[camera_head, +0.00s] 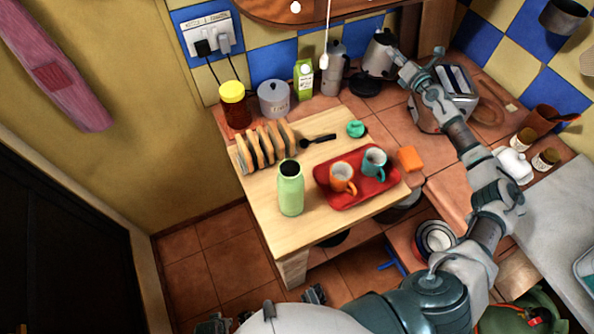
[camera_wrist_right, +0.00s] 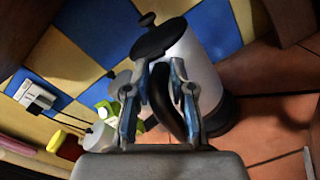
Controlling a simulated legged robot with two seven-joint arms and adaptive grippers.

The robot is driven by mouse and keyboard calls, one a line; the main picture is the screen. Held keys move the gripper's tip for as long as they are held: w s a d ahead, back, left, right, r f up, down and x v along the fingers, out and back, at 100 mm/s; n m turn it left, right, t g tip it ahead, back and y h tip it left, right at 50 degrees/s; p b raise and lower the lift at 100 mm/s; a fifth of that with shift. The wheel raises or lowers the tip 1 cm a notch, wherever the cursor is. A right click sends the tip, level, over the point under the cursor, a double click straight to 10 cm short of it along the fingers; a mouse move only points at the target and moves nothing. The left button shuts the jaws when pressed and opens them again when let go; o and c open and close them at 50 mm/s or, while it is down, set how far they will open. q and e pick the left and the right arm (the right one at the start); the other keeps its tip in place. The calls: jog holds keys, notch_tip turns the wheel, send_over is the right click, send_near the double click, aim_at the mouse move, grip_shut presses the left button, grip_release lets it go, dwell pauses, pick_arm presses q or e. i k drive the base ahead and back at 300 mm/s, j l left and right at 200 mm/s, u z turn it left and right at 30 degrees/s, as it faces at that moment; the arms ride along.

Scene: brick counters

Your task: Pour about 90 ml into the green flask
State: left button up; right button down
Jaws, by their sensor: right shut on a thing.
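The green flask (camera_head: 290,190) stands upright on the wooden table, its dark mouth open at the top. A small green cap (camera_head: 355,129) lies on the same table, farther back. A pale grey kettle (camera_head: 379,54) with a black lid is at the back by the tiled wall, at its black base (camera_head: 364,88). My right gripper (camera_head: 400,62) is shut on the kettle's black handle; the kettle (camera_wrist_right: 200,70) also fills the middle of the right wrist view. I cannot tell whether it is lifted off the base. The liquid inside is hidden.
On the wooden table (camera_head: 258,197) are a red tray (camera_head: 355,199) with orange and teal mugs, a toast rack (camera_head: 265,146) and a black spoon (camera_head: 318,139). A moka pot (camera_head: 333,70), a green carton (camera_head: 303,80) and a toaster (camera_head: 440,108) stand near the kettle.

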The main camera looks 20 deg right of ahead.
aim_at(291, 179)
jog(key=k, duration=1.35)
